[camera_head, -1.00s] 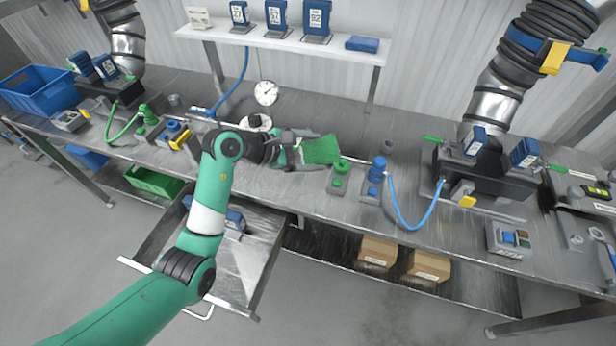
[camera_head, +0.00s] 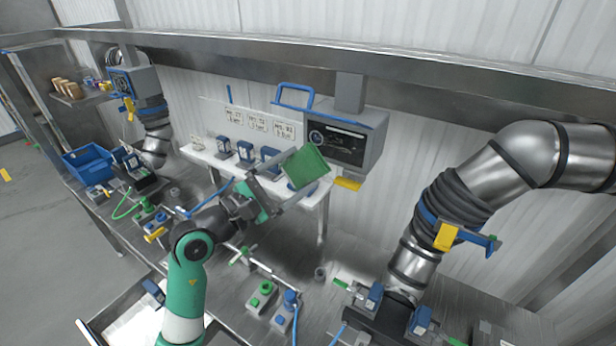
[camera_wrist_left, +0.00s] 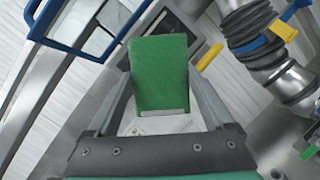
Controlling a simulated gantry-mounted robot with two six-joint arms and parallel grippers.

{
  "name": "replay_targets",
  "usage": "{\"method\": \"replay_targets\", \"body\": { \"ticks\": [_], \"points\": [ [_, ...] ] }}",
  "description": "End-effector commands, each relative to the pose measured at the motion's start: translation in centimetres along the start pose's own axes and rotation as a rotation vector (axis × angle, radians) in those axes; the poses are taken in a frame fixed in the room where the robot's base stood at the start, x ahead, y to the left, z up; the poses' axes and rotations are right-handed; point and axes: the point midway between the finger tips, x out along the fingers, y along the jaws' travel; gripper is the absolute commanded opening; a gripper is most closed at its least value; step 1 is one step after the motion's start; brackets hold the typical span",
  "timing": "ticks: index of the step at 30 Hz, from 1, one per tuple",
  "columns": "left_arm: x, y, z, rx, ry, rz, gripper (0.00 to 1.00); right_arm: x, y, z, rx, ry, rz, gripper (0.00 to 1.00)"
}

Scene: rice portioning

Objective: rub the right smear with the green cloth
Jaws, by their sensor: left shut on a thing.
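The green cloth (camera_head: 306,168) is a flat rectangular pad held up in the air, in front of the back shelf and the lower left of the wall screen. My left gripper (camera_head: 284,186) is shut on the cloth. In the left wrist view the cloth (camera_wrist_left: 159,70) stands between the two fingers, with its lower edge toward the palm. It appears clear of the bench top. I cannot make out a smear with certainty in either view. My right gripper is not in view.
The screen unit (camera_head: 345,140) with a blue handle hangs behind the cloth, a yellow part below it. A white shelf (camera_head: 222,165) carries blue boxes. A ribbed duct (camera_head: 455,210) rises at right. Green and blue knobs (camera_head: 265,287) stand at the bench front.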

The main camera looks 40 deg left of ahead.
Motion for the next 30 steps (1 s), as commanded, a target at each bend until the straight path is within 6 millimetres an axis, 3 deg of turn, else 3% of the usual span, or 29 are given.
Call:
{"method": "replay_targets", "body": {
  "ticks": [1,3,14,30],
  "points": [
    [0.1,1.3,0.8,0.005,-0.016,0.023,0.42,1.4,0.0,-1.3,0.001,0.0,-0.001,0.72],
    [0.1,1.9,1.1,0.02,-0.049,0.059,0.42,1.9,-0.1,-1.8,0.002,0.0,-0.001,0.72],
    [0.4,1.8,0.8,0.042,-0.097,0.102,0.42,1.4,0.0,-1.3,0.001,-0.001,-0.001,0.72],
    [5.5,2.3,-0.8,0.041,-0.097,0.101,0.42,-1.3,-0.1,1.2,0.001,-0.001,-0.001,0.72]
  ]
}}
